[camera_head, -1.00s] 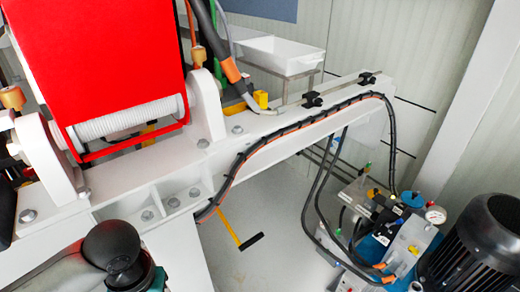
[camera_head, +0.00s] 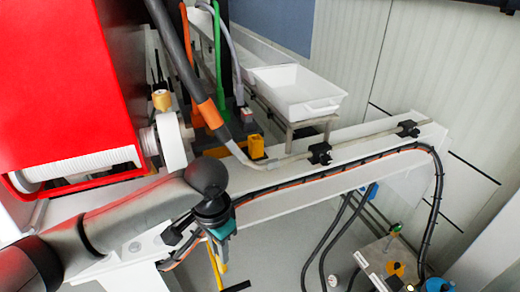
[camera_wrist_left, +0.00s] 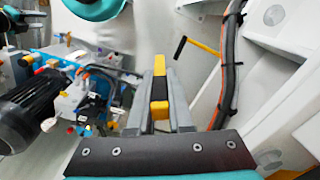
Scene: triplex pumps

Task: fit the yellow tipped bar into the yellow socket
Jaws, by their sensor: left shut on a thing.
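My left gripper (camera_wrist_left: 160,75) is shut on a yellow and black piece, apparently the yellow tipped bar (camera_wrist_left: 159,109). Its yellow and black part shows between the grey fingers in the wrist view; its far end cannot be made out. My right gripper is not in view.
The white beam (camera_head: 290,198) carries a cable and black clamps (camera_head: 320,153). Orange and green bars stand behind the yellow block. A white tray (camera_head: 295,90) is at the back. A yellow rod with a black handle (camera_head: 237,286) is below. The red housing (camera_head: 65,80) is at left.

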